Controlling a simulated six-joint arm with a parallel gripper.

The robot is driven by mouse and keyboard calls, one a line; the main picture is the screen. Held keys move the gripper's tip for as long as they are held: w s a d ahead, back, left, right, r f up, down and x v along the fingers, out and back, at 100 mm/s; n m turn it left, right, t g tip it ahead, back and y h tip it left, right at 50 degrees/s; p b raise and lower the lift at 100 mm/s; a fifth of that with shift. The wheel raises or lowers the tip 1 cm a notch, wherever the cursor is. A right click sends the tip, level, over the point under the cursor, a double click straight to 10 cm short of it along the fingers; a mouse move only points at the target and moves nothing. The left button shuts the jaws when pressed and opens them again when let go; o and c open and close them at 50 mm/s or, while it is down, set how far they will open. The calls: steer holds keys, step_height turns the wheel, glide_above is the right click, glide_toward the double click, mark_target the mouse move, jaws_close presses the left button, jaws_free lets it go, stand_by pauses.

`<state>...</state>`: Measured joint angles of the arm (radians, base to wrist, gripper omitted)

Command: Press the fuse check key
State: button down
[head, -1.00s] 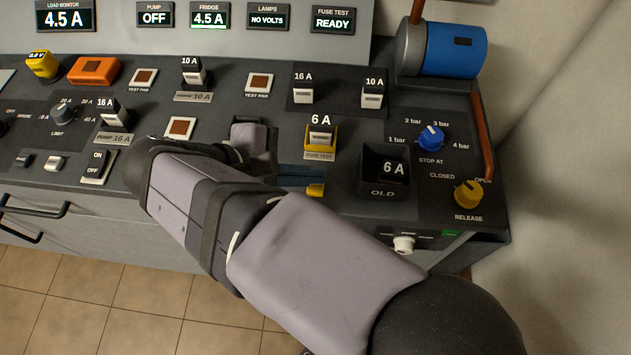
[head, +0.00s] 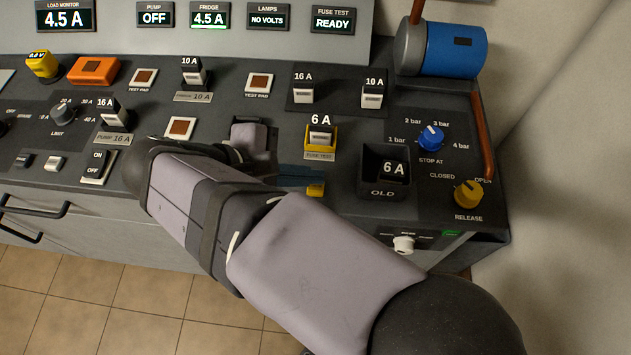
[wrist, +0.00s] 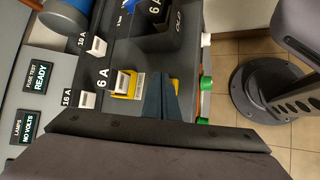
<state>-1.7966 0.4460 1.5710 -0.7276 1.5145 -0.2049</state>
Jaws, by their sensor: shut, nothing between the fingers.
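A yellow piece (head: 316,190) shows at the console's front edge, just below the fuse test holder (head: 321,137), which is yellow and carries a white 6 A fuse. I cannot read any label on the yellow piece, so I cannot tell if it is the fuse check key. My gripper (head: 302,178) is shut and empty, its dark blue fingers right beside the yellow piece and partly over it. In the wrist view my fingers (wrist: 159,101) point at the console, with yellow (wrist: 175,86) showing beside them. Contact cannot be told. The fuse test display (head: 333,19) reads READY.
An OLD bin (head: 371,187) with a 6 A fuse is right of my fingers. A yellow release knob (head: 467,194), a blue stop-at knob (head: 431,138) and a blue cylinder (head: 455,50) stand farther right. A white knob (head: 404,244) is on the front face.

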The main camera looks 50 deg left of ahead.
mark_target(310, 189)
steer(key=shift+f, duration=0.25)
steer(key=shift+f, duration=0.2)
steer(key=shift+f, duration=0.4)
stand_by(0.7)
steer(key=shift+r, duration=0.15)
stand_by(0.3)
steer(key=shift+r+p, duration=0.7)
steer(key=shift+p, duration=0.3)
steer(key=shift+r, duration=0.1)
step_height(310, 189, up, 5)
steer(key=p, duration=0.5)
stand_by(0.4)
steer(key=shift+w, duration=0.15)
